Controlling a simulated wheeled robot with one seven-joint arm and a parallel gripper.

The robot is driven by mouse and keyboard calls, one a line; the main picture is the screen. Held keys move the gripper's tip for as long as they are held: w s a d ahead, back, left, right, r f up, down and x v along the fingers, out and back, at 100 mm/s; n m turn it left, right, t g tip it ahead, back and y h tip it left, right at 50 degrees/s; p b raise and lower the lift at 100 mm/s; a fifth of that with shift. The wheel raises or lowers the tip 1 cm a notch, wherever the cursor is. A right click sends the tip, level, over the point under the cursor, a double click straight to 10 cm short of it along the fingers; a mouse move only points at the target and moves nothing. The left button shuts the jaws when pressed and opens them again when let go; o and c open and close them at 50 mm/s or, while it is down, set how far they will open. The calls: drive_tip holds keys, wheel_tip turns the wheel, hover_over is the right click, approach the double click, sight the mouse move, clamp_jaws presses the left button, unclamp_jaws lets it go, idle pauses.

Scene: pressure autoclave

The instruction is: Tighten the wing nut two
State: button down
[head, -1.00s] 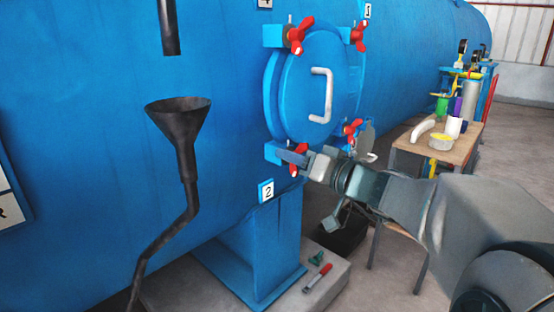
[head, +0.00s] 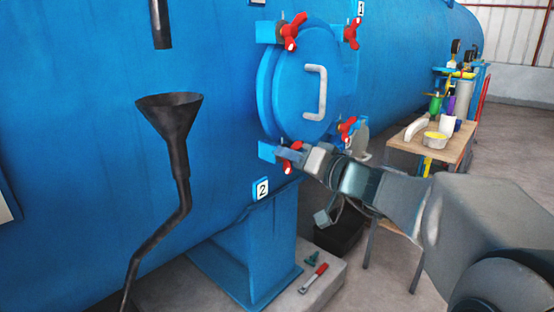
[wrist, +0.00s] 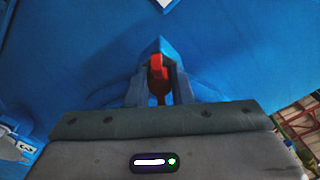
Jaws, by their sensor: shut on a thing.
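Wing nut two (head: 288,167) is the red wing nut at the lower left of the round blue hatch (head: 296,85), just above the label "2" (head: 262,189). My gripper (head: 289,155) is at this nut and shut on it. In the wrist view the red nut (wrist: 158,78) stands between the two fingers of my gripper (wrist: 158,88), with a blue lug behind it. The gripper hides part of the nut in the head view. The hatch lies closed against its ring, with a white handle (head: 316,92) on its face.
Other red wing nuts sit at the upper left (head: 292,31), upper right (head: 352,34) and lower right (head: 346,130) of the hatch. A black funnel (head: 170,120) stands at the left. A wooden table (head: 408,146) with containers is at the right. A red-handled tool (head: 314,278) lies below.

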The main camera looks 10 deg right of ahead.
drive_tip(key=m+b, duration=0.1)
drive_tip(key=m, duration=0.2)
drive_tip(key=shift+f+m+b, duration=0.1)
drive_tip(key=shift+m+b, duration=0.2)
drive_tip(key=shift+b, duration=0.05)
drive_tip(key=m, duration=0.3)
drive_tip(key=shift+m+b, duration=0.3)
drive_tip(key=shift+b, duration=0.1)
drive_tip(key=m, duration=0.3)
drive_tip(key=shift+m, duration=0.3)
drive_tip(key=m+p, duration=0.1)
drive_tip(key=m, duration=0.2)
drive_tip(key=shift+m, duration=0.3)
drive_tip(key=m, duration=0.1)
drive_tip(key=m+p, duration=0.1)
drive_tip(key=m, duration=0.1)
drive_tip(key=shift+r+m+p, duration=0.2)
drive_tip(key=shift+m+p, duration=0.1)
drive_tip(key=m+p, duration=0.2)
drive_tip(key=m, duration=0.1)
drive_tip(key=shift+m, duration=0.4)
drive_tip(key=m+p, duration=0.3)
drive_tip(key=m, duration=0.1)
drive_tip(key=shift+f+m+p, duration=0.1)
drive_tip(key=shift+m+p, duration=0.85)
drive_tip(key=shift+m, duration=0.25)
drive_tip(key=shift+f, duration=0.1)
